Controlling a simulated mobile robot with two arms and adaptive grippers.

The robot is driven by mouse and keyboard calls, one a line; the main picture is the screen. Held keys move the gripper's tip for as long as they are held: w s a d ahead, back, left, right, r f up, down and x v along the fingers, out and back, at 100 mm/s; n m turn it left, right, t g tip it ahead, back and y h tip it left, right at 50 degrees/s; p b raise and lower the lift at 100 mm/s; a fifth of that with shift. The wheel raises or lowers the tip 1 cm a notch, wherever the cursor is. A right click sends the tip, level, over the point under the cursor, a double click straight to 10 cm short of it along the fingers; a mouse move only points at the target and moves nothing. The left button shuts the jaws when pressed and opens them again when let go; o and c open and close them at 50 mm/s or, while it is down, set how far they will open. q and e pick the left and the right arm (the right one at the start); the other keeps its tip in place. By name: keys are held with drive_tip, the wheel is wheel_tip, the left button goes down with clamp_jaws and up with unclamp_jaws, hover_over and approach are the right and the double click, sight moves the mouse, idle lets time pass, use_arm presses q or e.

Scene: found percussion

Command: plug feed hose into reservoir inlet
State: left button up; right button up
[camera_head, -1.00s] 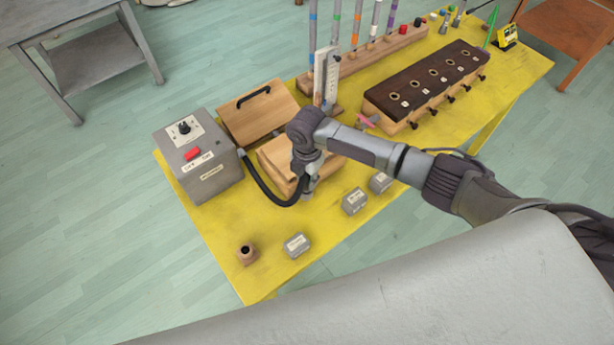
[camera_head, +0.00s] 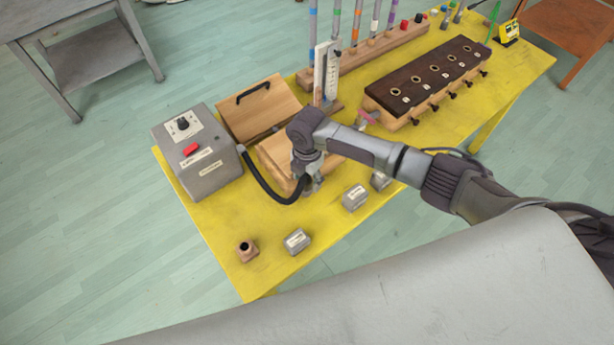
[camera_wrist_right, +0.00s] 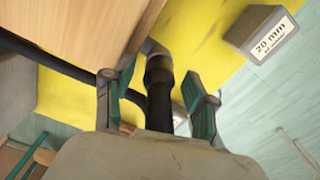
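The black feed hose (camera_head: 262,185) leaves the grey box (camera_head: 200,160) and curves to my right gripper (camera_head: 311,188). In the right wrist view the hose's dark end fitting (camera_wrist_right: 159,78) lies between the fingers of my right gripper (camera_wrist_right: 157,98). Gaps show on both sides of it, so the gripper is open around it. The fitting meets a grey stub (camera_wrist_right: 152,47) beside the wooden reservoir (camera_head: 270,158); how deep it sits cannot be told. The reservoir, partly hidden by my arm, also shows in the right wrist view (camera_wrist_right: 80,30). My left gripper is out of view.
A small grey weight (camera_wrist_right: 262,32) labelled 20 mm lies near the gripper. Other grey weights (camera_head: 297,241) and a small wooden socket block (camera_head: 247,250) stand along the table's front. A gauge stand (camera_head: 328,75) and a dark-topped chest (camera_head: 430,75) stand behind my arm.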

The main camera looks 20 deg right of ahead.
sight(307, 176)
drive_tip(key=shift+r, duration=0.1)
wheel_tip(307, 176, up, 12)
idle(0.5)
idle(0.5)
